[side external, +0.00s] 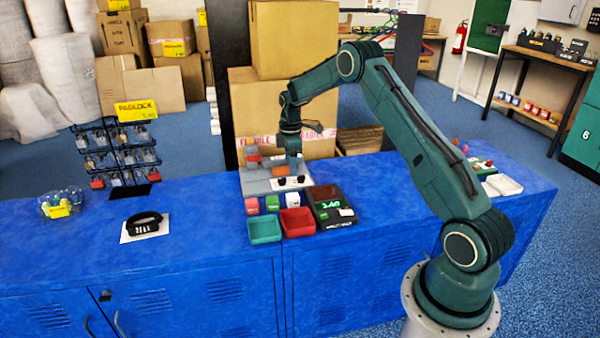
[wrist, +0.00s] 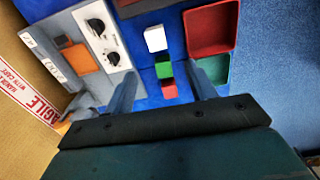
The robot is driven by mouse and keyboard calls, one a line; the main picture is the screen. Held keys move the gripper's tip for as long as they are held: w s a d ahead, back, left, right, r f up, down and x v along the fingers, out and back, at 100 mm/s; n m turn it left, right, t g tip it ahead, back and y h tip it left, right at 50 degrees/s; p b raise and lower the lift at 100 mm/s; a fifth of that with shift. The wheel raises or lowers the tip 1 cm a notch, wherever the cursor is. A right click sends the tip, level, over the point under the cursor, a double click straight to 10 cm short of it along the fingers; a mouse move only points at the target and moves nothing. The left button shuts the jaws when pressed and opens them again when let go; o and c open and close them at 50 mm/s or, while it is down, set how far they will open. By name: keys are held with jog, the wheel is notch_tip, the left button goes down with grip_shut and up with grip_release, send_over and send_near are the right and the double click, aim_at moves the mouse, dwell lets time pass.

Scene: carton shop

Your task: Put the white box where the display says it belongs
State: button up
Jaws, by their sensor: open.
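The white box (side external: 292,200) stands on the blue counter at the right end of a row with a green box (side external: 272,203) and a red box (side external: 251,206). In the wrist view the white box (wrist: 155,39) lies beyond the fingertips. A green tray (side external: 264,229) and a red tray (side external: 297,222) sit in front of the row. The black display unit (side external: 345,218) is at their right, with small green characters I cannot read surely. My gripper (wrist: 160,71) is open and empty, above and behind the boxes, with the green box (wrist: 164,69) seen between its fingers.
A grey panel unit (wrist: 72,62) with two black knobs and an orange block stands behind the boxes. Large cartons (side external: 255,105) are behind it. A black strap (side external: 144,222) on a white card and a padlock rack (side external: 115,155) are at left. The counter between is clear.

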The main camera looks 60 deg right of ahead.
jog(key=s+a+r+m+t, duration=0.1)
jog(key=s+a+r+m, duration=0.1)
jog(key=s+a+r, duration=0.6)
jog(key=s+a+r+m+t, duration=0.25)
jog(key=a+r, duration=0.65)
jog(key=r, duration=0.6)
jog(key=s+a+m, duration=0.1)
jog(key=s+a, duration=0.2)
jog(key=s, duration=0.4)
jog(key=s+a+m+t, duration=0.1)
jog(key=s+a, duration=0.3)
jog(key=s, duration=0.4)
jog(key=s+a+r+m+t, duration=0.1)
jog(key=s+a+m, duration=0.1)
jog(key=s, duration=0.6)
jog(key=shift+s+a, duration=0.15)
jog(key=shift+a, duration=0.55)
